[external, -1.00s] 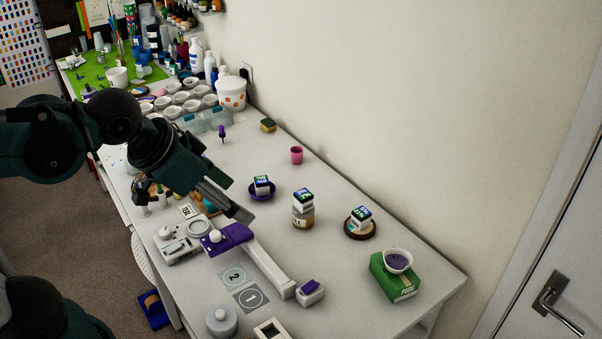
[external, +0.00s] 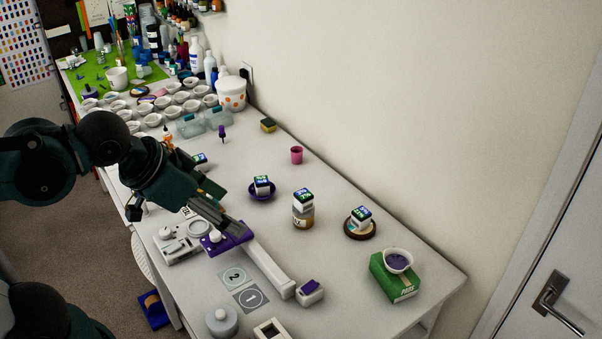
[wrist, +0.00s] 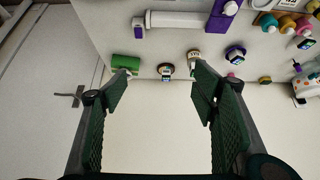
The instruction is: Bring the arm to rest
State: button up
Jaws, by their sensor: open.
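My gripper (external: 240,231) is at the end of my arm, over the left part of the white table (external: 340,268). Its fingertips show close to the purple end (external: 214,243) of a white bar-shaped device (external: 266,268); I cannot tell whether they touch. In the wrist view my gripper (wrist: 158,76) has its two fingers wide apart, with nothing between them. The wrist camera looks across the table toward the wall and door.
A jar (external: 303,217) with a small box on top, a purple bowl (external: 262,193), a brown coaster (external: 359,231) and a green box (external: 393,281) bearing a bowl stand to the right. White cups and bottles crowd the back. Table between the pink cup (external: 296,155) and sponge (external: 268,125) is clear.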

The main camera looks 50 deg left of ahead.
notch_tip(320, 180, down, 7)
jog(key=b, duration=0.6)
dwell(0.9)
